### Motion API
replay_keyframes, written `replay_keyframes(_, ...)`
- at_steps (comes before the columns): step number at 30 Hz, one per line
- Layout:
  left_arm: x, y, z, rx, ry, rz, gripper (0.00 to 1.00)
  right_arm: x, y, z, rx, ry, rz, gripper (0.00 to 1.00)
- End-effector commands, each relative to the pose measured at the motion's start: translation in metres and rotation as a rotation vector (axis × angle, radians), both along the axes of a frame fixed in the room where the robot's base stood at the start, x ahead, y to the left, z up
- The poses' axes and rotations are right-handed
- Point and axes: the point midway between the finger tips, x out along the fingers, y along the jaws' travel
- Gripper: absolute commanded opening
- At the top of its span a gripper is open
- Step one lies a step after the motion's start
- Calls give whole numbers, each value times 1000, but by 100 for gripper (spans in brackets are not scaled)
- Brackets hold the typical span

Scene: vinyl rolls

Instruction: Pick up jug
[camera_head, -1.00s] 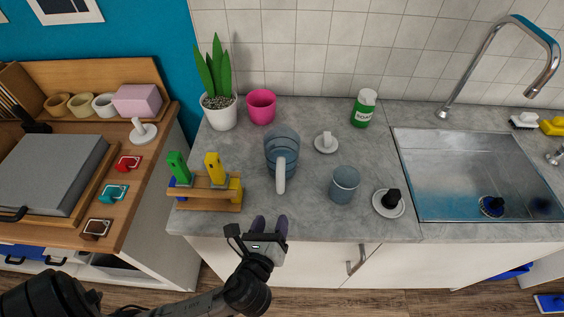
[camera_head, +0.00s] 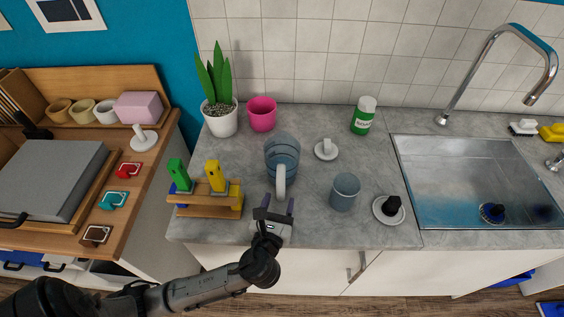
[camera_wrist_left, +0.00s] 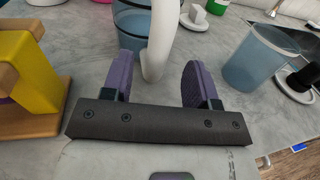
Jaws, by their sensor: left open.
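The jug (camera_head: 283,150) is translucent blue with a white handle (camera_head: 281,181) facing the front of the counter. It stands upright on the grey countertop. My left gripper (camera_head: 275,207) is open at the counter's front edge, just in front of the handle. In the left wrist view the lower end of the handle (camera_wrist_left: 158,45) shows between and just beyond the two purple fingertips (camera_wrist_left: 158,78), with no clear contact. The jug body (camera_wrist_left: 128,20) is cut off at the top of that view. My right gripper is not in view.
A wooden holder (camera_head: 205,203) with yellow and green pieces stands left of my gripper. A blue cup (camera_head: 344,192) and a saucer with a black knob (camera_head: 389,210) are to the right. A pink pot (camera_head: 262,114), a plant (camera_head: 221,118) and a green can (camera_head: 363,116) stand behind.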

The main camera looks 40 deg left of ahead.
Motion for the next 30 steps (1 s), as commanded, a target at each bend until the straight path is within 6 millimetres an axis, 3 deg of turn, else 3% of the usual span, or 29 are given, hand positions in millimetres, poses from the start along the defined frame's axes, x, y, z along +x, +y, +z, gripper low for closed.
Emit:
replay_keyframes(13,39,25,-2,2,1,0,54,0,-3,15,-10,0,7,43)
replay_keyframes(24,45,28,-3,0,1,0,54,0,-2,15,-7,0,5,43)
replay_keyframes(30,45,28,-3,0,1,0,35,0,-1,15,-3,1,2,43)
